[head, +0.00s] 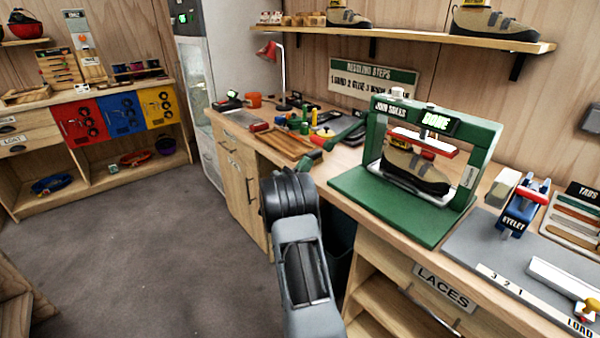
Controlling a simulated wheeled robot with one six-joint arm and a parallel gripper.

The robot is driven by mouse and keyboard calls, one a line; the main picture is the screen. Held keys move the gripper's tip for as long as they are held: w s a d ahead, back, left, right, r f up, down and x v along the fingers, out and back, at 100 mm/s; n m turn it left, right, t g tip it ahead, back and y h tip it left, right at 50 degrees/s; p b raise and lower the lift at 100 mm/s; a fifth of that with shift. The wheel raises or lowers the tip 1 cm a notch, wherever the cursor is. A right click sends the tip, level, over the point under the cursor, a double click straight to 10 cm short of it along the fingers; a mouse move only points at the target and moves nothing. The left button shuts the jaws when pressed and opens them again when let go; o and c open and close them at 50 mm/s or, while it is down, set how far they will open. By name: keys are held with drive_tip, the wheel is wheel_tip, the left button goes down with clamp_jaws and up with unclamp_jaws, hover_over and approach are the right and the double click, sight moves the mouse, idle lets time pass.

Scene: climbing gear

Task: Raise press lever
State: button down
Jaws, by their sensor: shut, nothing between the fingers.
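A tan and black climbing shoe (415,170) sits inside the frame, under a red and white pressing bar (425,143). A green lever (329,144) appears to reach out left from the press and slope down towards its dark end. My arm rises from the bottom centre, and its dark joint ends just below and left of that lever end.
The workbench (380,222) runs along the wall, with a wooden tray (285,145) and small tools left of the press. A blue eyelet tool (520,212) stands to the right. A shelf (400,33) with shoes hangs above. Open carpet (150,250) lies left of my arm.

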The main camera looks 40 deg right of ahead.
drive_tip(key=shift+x, duration=2.2)
